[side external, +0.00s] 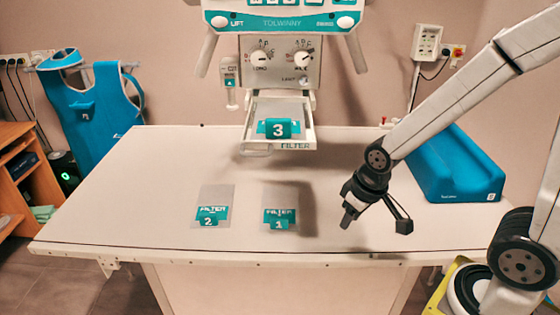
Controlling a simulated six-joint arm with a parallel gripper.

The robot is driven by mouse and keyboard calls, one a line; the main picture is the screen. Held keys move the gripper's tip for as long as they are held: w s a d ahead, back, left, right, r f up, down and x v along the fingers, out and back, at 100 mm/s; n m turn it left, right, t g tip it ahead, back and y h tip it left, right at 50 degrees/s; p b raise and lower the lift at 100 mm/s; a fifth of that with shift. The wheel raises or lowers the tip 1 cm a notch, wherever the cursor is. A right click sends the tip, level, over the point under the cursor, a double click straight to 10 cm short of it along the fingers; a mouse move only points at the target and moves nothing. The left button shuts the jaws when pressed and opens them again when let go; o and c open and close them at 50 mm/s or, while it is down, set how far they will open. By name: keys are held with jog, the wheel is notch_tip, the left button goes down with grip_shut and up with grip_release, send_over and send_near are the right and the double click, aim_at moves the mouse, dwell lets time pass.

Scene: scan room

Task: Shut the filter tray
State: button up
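The filter tray (252,148) is pulled out below the grey control panel of the tube head, above the table. A filter plate marked 3 (279,128) with a teal tab lies in it. My gripper (374,222) is to the right of the tray and nearer the camera, above the table. Its fingers point down and look spread apart, with nothing seen between them. It is apart from the tray.
Filter plates marked 2 (213,207) and 1 (280,214) lie on the white table (120,215). A blue padded block (452,170) sits at the table's right. The panel with knobs (280,62) hangs above the tray. The table's left part is clear.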

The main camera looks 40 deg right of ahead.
jog(key=shift+w+a+r, duration=0.1)
jog(key=shift+a, duration=0.05)
jog(key=c, duration=0.3)
jog(key=w+a+r+n, duration=0.1)
jog(key=w+a+r, duration=0.1)
jog(key=r, duration=0.1)
jog(key=w+a+r+n, duration=0.1)
jog(key=a, duration=0.1)
jog(key=shift+a+r+n+t, duration=0.1)
jog(key=shift+r+n+t, duration=0.2)
grip_shut()
jog(key=a+r+n+t, duration=0.1)
jog(key=a+r+n, duration=0.1)
jog(key=a+r, duration=0.5)
jog(key=a+r+n+t, duration=0.2)
jog(key=a+r, duration=0.4)
jog(key=r, duration=0.8)
jog(key=shift+s+a+r+n, duration=0.25)
jog(key=shift+a+n, duration=0.1)
jog(key=shift+n, duration=0.45)
